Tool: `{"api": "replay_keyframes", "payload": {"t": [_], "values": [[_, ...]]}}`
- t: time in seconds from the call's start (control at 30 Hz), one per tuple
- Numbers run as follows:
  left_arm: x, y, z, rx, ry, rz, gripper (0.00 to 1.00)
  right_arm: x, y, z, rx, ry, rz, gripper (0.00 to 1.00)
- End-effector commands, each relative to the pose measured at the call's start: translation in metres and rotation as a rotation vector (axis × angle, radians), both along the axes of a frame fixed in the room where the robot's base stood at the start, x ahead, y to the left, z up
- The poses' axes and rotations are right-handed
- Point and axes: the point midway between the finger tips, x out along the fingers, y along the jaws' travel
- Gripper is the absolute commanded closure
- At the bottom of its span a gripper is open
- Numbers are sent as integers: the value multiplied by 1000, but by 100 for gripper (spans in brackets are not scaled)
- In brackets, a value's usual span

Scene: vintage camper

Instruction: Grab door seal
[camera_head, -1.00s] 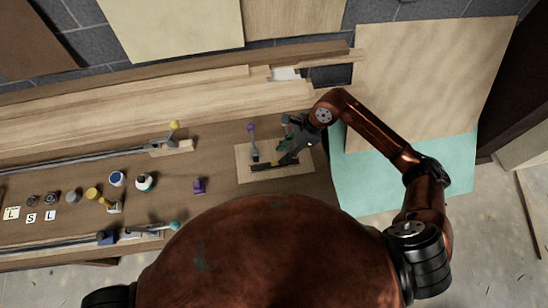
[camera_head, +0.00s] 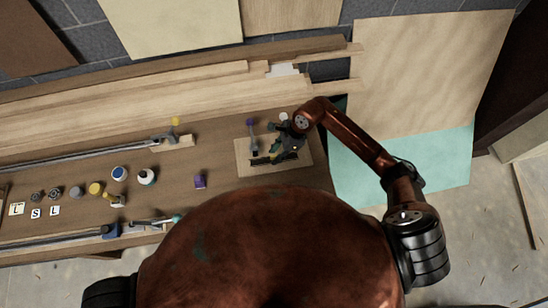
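A dark strip (camera_head: 262,161), which may be the door seal, lies on a small pale wooden board (camera_head: 303,160) at the right end of the workbench. I cannot tell for sure that it is the seal. My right gripper (camera_head: 280,152) points down over this board, at the right part of the strip, and partly hides it. Whether its fingers touch the strip, or are open or shut, is too small and dark to tell. A purple-knobbed tool (camera_head: 252,137) stands on the board just left of the gripper. My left gripper is out of view.
The workbench (camera_head: 225,150) holds bar clamps (camera_head: 95,158), a white jar (camera_head: 146,177), a blue-topped jar (camera_head: 119,174) and a purple block (camera_head: 199,181). Long planks (camera_head: 130,98) lie behind. A large pale panel (camera_head: 425,70) and a teal sheet (camera_head: 440,160) are at the right.

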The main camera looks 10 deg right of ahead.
Motion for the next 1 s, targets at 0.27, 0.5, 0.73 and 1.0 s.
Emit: {"api": "replay_keyframes", "payload": {"t": [0.27,0.5,0.73,1.0], "values": [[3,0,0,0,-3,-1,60,0,0,0,0,0,0,87],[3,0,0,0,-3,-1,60,0,0,0,0,0,0,100],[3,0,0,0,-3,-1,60,0,0,1,0,-1,0,100],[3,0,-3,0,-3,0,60,1,-1,6,-1,-3,0,100]]}}
